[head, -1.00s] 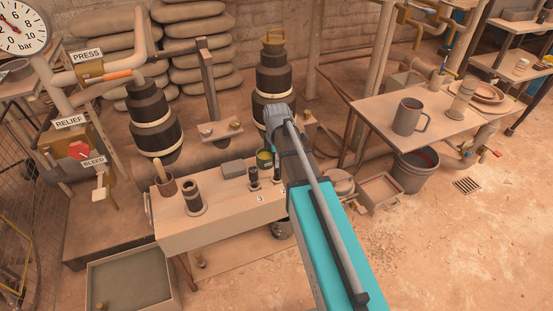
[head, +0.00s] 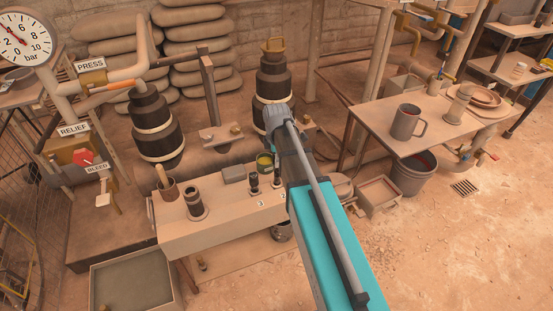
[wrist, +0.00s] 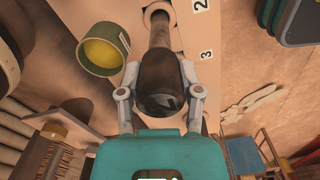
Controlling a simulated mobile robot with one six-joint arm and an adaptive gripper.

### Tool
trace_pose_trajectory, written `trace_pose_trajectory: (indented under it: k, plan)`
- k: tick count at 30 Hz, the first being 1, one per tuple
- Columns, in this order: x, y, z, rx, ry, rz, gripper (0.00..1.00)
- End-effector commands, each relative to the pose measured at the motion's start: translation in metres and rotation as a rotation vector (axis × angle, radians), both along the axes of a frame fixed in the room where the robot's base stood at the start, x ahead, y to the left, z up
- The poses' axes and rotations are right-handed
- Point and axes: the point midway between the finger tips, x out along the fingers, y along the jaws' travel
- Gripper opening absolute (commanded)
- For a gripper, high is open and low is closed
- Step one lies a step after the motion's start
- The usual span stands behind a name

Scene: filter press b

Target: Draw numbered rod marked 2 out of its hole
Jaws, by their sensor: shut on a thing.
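The numbered rod marked 2 (wrist: 160,75) has a dark rounded handle and a paler shaft in the wrist view. My gripper (wrist: 160,103) is shut on the handle, one finger on each side. The shaft runs up the picture to a pale ring (wrist: 157,12) beside the label 2 (wrist: 200,5). I cannot tell how much of the shaft is in the hole. In the head view my arm hides most of the gripper. The rod marked 3 (head: 253,183) stands upright to the left, behind its label 3.
A green can with yellow contents (wrist: 102,50) stands close to the held rod. The bench (head: 215,235) also carries a dark cylinder (head: 194,203), a cup with a stick (head: 167,186) and a grey block (head: 234,173). A table (head: 375,118) stands to the right.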

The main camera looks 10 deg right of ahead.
Motion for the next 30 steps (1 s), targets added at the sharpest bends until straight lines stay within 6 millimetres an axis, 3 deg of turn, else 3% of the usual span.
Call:
trace_pose_trajectory:
  k: [30]
  plan:
    - [0.000, 0.000, 0.030, 0.000, 0.000, 0.000, 0.00]
